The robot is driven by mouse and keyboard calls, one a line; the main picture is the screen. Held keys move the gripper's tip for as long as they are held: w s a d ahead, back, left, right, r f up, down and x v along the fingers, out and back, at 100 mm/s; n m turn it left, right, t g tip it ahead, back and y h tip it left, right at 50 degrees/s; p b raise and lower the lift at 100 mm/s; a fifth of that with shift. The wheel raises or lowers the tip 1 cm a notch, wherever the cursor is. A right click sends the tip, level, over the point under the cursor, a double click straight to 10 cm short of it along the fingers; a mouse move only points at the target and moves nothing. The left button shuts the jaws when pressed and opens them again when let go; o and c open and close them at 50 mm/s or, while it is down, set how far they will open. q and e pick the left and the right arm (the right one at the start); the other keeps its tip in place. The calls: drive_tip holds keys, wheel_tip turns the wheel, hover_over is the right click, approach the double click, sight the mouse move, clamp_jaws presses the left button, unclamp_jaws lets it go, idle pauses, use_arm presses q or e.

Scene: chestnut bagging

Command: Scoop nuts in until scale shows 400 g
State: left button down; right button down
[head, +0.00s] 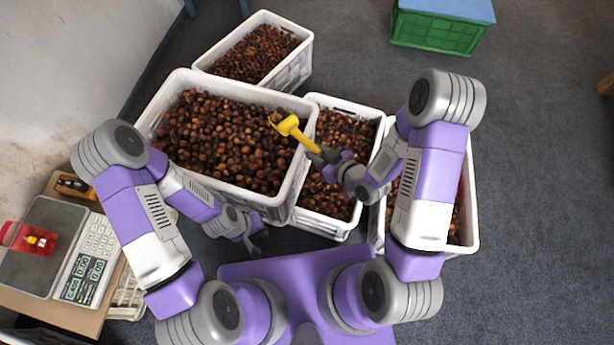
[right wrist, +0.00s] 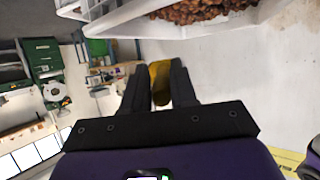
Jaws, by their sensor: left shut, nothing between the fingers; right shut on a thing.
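A yellow scoop (head: 290,126) is held over the right part of the large white crate (head: 290,104), which is full of brown nuts (head: 225,140). My right gripper (head: 322,155) is shut on the scoop's handle; in the right wrist view the yellow handle (right wrist: 160,85) sits between the fingers. Whether the scoop holds nuts is too small to tell. My left gripper (head: 252,238) is shut and empty, in front of the large crate. A scale (head: 75,260) stands on the table at the left, with a red container (head: 28,238) on its plate. The display digits are too small to read surely.
More white crates of nuts stand behind (head: 300,68) and to the right (head: 335,226) of the large crate. My right arm covers part of the far-right crate (head: 465,235). A green crate (head: 435,35) stands at the back right. Open floor lies to the right.

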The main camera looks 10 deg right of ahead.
drive_tip(key=s+a+f+n+g+y, duration=0.3)
drive_tip(key=s+a+n, duration=0.1)
drive_tip(key=s, duration=0.2)
drive_tip(key=w+a+r+g+h+p, duration=0.3)
drive_tip(key=r+p, duration=0.4)
drive_tip(key=p, duration=0.4)
drive_tip(key=w+a+r+g+h+p, duration=0.3)
drive_tip(key=a+r+h+p, duration=0.3)
drive_tip(key=p, duration=0.6)
drive_tip(key=shift+w+r+g+h, duration=0.3)
drive_tip(key=shift+r+g+h, duration=0.3)
drive_tip(key=shift+g, duration=0.3)
drive_tip(key=shift+f, duration=0.1)
